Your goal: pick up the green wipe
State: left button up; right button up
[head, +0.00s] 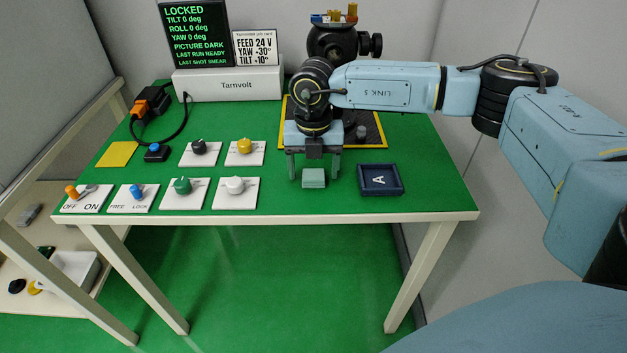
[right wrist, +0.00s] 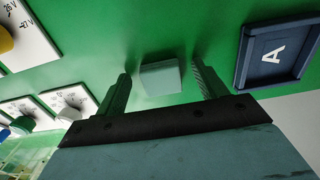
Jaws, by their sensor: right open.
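The green wipe, a small pale green block (head: 314,179), lies on the green tabletop left of the dark blue tray marked A (head: 380,193). It also shows in the right wrist view (right wrist: 160,78). My right gripper (head: 314,170) is open and points down over the wipe. In the right wrist view its two fingers (right wrist: 161,70) stand on either side of the wipe, with a gap on each side. It holds nothing. My left gripper is not in view.
Left of the wipe are white plates with a white knob (head: 235,185), a green knob (head: 182,185) and a yellow knob (head: 245,146). A black gimbal on a yellow-edged mat (head: 380,146) stands behind my gripper. A yellow square (head: 117,154) lies far left.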

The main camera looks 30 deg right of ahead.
aim_at(313, 171)
jog(key=shift+f, duration=0.1)
jog(key=shift+c, duration=0.3)
jog(key=c, duration=1)
jog(key=shift+r, duration=0.4)
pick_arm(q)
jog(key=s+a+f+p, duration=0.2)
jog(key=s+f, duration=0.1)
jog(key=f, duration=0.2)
pick_arm(e)
notch_tip(313, 171, up, 9)
jog(key=shift+r, duration=0.15)
